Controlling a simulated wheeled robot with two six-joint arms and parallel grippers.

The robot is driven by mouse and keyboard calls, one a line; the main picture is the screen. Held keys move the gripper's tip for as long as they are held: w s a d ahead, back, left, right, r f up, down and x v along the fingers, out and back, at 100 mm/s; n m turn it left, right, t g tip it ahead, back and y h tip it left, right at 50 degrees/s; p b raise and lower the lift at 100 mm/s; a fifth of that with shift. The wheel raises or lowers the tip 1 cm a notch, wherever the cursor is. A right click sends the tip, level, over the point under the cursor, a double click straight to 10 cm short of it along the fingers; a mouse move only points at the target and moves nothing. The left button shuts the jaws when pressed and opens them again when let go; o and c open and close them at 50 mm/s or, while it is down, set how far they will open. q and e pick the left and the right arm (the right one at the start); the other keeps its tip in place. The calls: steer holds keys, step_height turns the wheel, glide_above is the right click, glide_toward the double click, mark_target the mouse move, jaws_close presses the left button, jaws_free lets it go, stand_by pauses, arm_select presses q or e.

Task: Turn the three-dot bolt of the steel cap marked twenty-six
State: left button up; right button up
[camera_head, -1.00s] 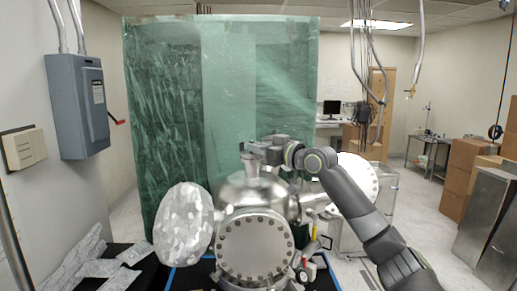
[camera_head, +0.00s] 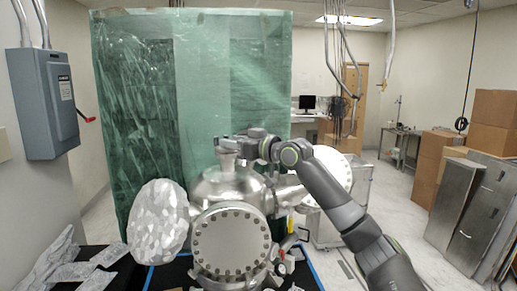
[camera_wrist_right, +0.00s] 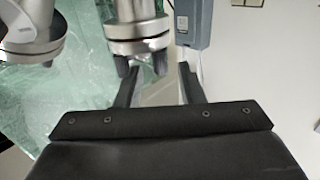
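A shiny steel vacuum chamber (camera_head: 213,188) stands low in the middle of the head view, with a large bolted round front flange (camera_head: 231,241). My right gripper (camera_head: 228,138) is at the small port (camera_head: 228,150) on top of the chamber. In the right wrist view my right gripper (camera_wrist_right: 159,72) has its two fingers apart with nothing between them. A steel flanged cap (camera_wrist_right: 138,38) with dark bolt ends is just beyond the left finger. I cannot tell whether they touch. No number or dot marks are readable. My left gripper is out of view.
A foil-covered oval (camera_head: 158,222) stands left of the chamber, and a round flange (camera_head: 333,170) sits to its right. A translucent green curtain (camera_head: 190,110) hangs behind. A grey electrical box (camera_head: 45,100) is on the left wall. Cardboard boxes (camera_head: 430,165) stand at the right.

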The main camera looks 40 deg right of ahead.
steer(key=b+v, duration=1.7)
steer(key=b, duration=0.1)
stand_by(0.4)
steer(key=shift+w+f, duration=0.15)
